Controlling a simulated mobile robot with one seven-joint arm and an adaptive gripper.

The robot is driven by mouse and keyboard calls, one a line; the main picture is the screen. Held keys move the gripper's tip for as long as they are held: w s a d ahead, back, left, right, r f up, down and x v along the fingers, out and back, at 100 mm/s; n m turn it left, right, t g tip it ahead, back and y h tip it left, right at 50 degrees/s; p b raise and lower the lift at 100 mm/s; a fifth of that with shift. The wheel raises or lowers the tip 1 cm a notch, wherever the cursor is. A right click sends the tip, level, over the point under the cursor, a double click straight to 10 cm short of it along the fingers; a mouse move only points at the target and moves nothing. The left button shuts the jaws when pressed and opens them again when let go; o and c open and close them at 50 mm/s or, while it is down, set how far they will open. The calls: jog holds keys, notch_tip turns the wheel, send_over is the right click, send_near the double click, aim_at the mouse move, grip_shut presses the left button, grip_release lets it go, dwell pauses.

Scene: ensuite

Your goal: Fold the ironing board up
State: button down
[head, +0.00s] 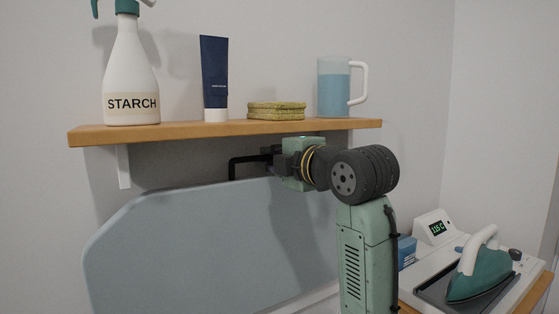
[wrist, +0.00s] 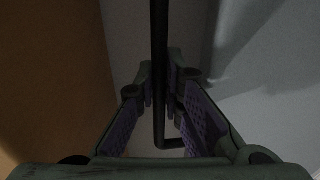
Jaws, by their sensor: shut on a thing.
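The ironing board (head: 200,240) is a pale blue-grey panel with cut corners. It stands steeply tilted or upright below the shelf, near the wall; its lower part is out of view. A black bar handle (head: 232,168) rises at its top edge. My gripper (head: 268,157) reaches in from the right, just under the shelf, and is shut on the handle. In the wrist view the dark handle bar (wrist: 160,45) runs between the two purple-padded fingers of my gripper (wrist: 160,95). My arm hides the board's right end.
A wooden shelf (head: 225,129) lies close above my gripper. It holds a starch bottle (head: 131,75), a blue tube (head: 214,75), a folded yellow-green cloth (head: 276,111) and a water jug (head: 333,88). A teal iron (head: 478,275) rests on a station (head: 440,258) at lower right.

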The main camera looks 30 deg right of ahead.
jog(key=shift+w, duration=0.5)
jog(key=shift+r, duration=0.15)
jog(key=c, duration=1.9)
grip_release()
jog(key=shift+w, duration=0.25)
jog(key=shift+c, duration=0.2)
jog(key=shift+o, duration=1.2)
jog(key=shift+s, duration=0.1)
jog(key=s, duration=1.2)
jog(key=shift+d+r, duration=0.3)
jog(key=shift+d, duration=0.15)
